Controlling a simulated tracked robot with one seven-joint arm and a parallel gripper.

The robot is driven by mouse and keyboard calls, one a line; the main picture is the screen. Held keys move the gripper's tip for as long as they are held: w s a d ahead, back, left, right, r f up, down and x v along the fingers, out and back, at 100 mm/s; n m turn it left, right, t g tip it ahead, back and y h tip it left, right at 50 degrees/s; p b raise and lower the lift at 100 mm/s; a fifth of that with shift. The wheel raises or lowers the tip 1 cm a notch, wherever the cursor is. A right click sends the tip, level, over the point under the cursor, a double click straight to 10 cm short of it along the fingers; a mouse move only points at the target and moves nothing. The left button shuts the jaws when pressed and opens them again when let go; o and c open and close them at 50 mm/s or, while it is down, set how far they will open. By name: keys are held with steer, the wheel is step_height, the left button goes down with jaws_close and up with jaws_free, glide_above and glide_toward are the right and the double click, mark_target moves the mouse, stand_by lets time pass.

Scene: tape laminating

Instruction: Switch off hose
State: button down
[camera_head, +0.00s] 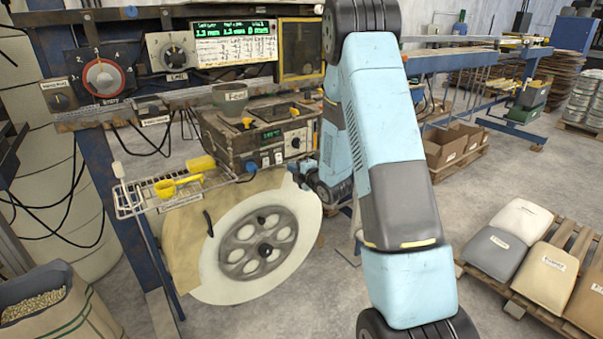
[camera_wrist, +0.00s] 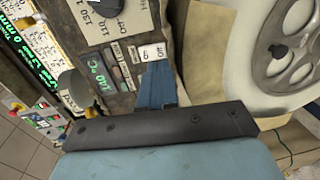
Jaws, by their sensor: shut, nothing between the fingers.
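A dark control box (camera_head: 265,140) with a green display and a row of small switches stands on the machine in the head view. In the wrist view its front shows a green temperature display (camera_wrist: 98,72) and a white switch (camera_wrist: 152,52) with "Off" printed below it. Other switches (camera_wrist: 118,54) sit beside it. I cannot read which switch is for the hose. My gripper (camera_wrist: 156,72) is shut and empty, its blue fingers just below the white switch. I cannot tell if they touch it.
A large grey spoked reel (camera_head: 262,240) with pale tape hangs below the box. A wire rack (camera_head: 160,195) with yellow scoops juts out to the left. A grey cup (camera_head: 230,97) stands on top of the box. A pallet with sacks (camera_head: 520,225) lies at the right.

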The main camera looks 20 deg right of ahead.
mark_target(281, 162)
steer(key=shift+x, duration=2.75)
steer(key=shift+a, duration=0.15)
steer(key=shift+s+d+f, duration=0.15)
steer(key=shift+s+d, duration=0.05)
steer(key=shift+d, duration=0.05)
steer(key=s+d+f, duration=0.2)
steer(key=s+d, duration=0.2)
steer(key=s, duration=0.8)
steer(key=shift+s, duration=0.35)
